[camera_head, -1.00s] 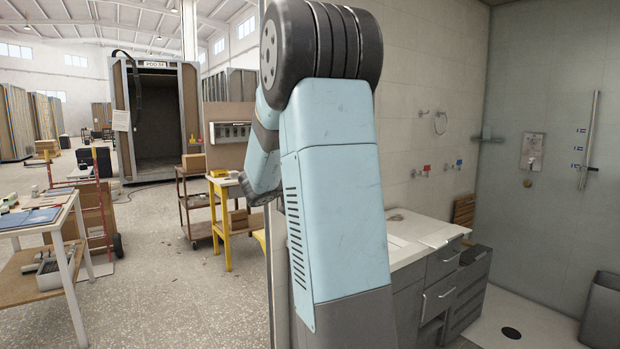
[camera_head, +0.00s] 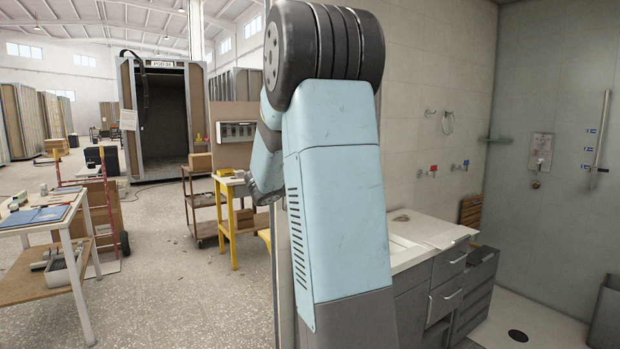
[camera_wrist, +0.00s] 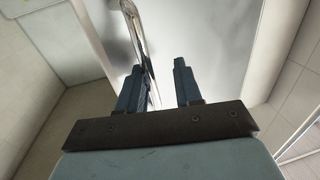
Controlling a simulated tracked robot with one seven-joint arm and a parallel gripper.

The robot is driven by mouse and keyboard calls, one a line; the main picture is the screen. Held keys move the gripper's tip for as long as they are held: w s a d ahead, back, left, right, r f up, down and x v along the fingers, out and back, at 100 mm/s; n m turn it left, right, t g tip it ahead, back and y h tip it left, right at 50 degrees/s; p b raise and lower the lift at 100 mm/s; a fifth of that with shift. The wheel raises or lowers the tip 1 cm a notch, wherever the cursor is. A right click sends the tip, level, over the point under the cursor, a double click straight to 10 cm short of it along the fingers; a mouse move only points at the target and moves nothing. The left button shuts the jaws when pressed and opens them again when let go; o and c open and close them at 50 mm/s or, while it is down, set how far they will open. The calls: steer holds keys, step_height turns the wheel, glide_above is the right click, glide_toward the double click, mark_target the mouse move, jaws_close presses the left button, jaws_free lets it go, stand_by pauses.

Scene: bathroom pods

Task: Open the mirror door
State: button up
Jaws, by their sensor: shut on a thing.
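In the wrist view, the mirror door (camera_wrist: 195,35) is a pale, smooth panel filling the upper middle. A shiny curved metal handle (camera_wrist: 134,25) runs down its left side and passes between the fingers of my gripper (camera_wrist: 160,72). The fingers are shut on this handle, which lies close to the left finger; a gap shows beside the right finger. The exact contact is hard to see. In the head view my arm's blue link hides the gripper and the mirror door.
In the head view, a grey vanity (camera_head: 445,293) with drawers and a white top stands right of my arm. A shower area (camera_head: 550,190) lies beyond it. On the left are a worktable (camera_head: 25,289), a brown cart (camera_head: 203,200) and open floor (camera_head: 170,290).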

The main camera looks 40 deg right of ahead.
steer(key=s+a, duration=0.1)
steer(key=a, duration=1.2)
steer(key=shift+a, duration=0.4)
